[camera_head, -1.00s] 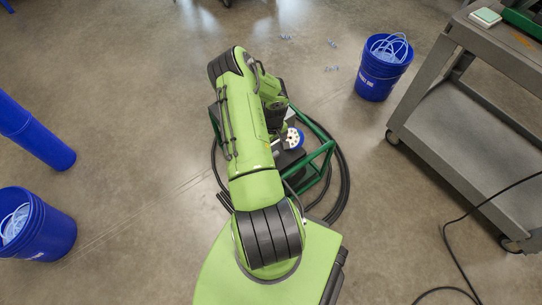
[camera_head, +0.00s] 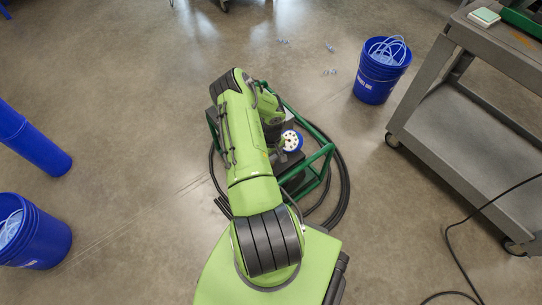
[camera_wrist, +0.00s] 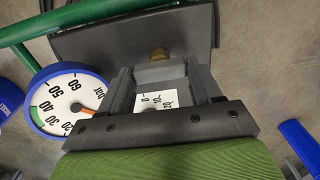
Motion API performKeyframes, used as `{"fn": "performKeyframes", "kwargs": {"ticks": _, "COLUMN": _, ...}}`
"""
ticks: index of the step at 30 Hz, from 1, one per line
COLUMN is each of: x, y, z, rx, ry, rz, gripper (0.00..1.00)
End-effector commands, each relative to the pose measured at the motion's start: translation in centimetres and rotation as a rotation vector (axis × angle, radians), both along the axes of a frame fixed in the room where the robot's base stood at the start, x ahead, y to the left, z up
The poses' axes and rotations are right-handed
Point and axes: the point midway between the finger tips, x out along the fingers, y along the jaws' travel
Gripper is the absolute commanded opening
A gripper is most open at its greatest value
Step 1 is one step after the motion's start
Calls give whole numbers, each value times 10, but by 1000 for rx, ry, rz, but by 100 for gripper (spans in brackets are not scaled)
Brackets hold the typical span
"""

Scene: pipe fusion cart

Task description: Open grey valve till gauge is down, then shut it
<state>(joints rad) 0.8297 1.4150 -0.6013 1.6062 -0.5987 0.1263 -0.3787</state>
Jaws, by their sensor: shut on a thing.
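The gauge (camera_wrist: 72,100) has a blue rim, a white numbered face and a green band at lower left in the wrist view. Its orange needle points to the lower right; I cannot read an exact value. The gauge also shows in the head view (camera_head: 291,141), beside my arm. My gripper (camera_wrist: 163,78) has its two grey fingers on either side of the grey valve (camera_wrist: 160,72) and is shut on it. A white label with numbers lies between the fingers. My arm hides the gripper and valve in the head view.
A green tube frame (camera_head: 322,160) surrounds the unit, with black hose (camera_head: 345,185) coiled around it. A brass fitting (camera_wrist: 160,54) sits just beyond the fingers. A blue bucket (camera_head: 381,72) and a grey cart (camera_head: 465,125) stand at right.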

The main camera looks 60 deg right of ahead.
Motion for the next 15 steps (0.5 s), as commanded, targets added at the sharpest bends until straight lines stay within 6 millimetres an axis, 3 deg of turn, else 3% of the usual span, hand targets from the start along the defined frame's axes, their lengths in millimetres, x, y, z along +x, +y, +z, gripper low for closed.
{"fn": "performKeyframes", "kwargs": {"ticks": 8, "x": 0, "y": 0, "z": 0, "rx": 0, "ry": 1, "rz": 29, "gripper": 33}}
{"fn": "performKeyframes", "kwargs": {"ticks": 15, "x": 0, "y": 0, "z": 1, "rx": 0, "ry": 1, "rz": 154, "gripper": 33}}
